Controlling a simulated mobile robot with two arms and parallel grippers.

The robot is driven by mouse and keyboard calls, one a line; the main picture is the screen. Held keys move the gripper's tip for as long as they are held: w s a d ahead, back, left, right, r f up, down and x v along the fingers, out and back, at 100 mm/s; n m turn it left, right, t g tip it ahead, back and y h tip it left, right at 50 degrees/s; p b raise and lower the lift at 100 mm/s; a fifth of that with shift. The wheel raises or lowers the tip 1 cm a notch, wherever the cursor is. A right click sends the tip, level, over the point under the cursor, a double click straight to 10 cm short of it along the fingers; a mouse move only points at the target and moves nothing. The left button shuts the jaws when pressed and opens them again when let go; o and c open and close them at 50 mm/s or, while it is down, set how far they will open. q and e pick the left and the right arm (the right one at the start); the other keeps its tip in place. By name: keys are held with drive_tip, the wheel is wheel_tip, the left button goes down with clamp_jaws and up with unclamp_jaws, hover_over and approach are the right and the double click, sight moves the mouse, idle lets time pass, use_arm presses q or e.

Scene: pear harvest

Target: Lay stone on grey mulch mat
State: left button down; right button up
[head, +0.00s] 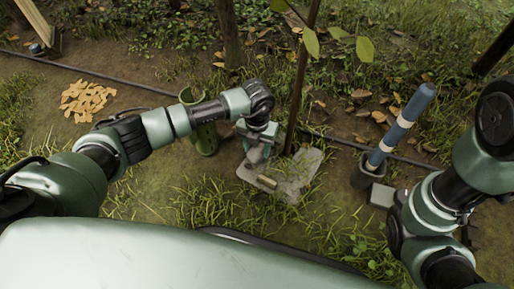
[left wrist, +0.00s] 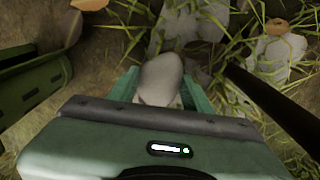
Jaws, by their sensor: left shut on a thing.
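The grey mulch mat (head: 296,172) lies on the ground near the middle of the head view, at the foot of a thin tree. My left gripper (head: 257,150) points down over the mat's back left part. It is shut on a pale grey stone (left wrist: 160,76), which sits between the green fingers in the left wrist view. The stone also shows below the gripper in the head view (head: 256,156). I cannot tell whether the stone touches the mat. A small tan piece (head: 267,181) lies on the mat's front part. My right gripper is out of view.
The thin trunk (head: 299,85) rises just right of the left gripper. A green cylinder (head: 206,138) stands close on its left. A blue banded pole (head: 402,124) leans in a dark holder at right, near a grey block (head: 382,195). Wood chips (head: 85,99) lie far left.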

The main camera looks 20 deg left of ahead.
use_arm(q)
drive_tip(key=c, duration=0.6)
unclamp_jaws()
drive_tip(key=shift+f, duration=0.1)
drive_tip(key=shift+c, duration=0.2)
wheel_tip(320, 180, up, 12)
drive_tip(key=p, duration=0.9)
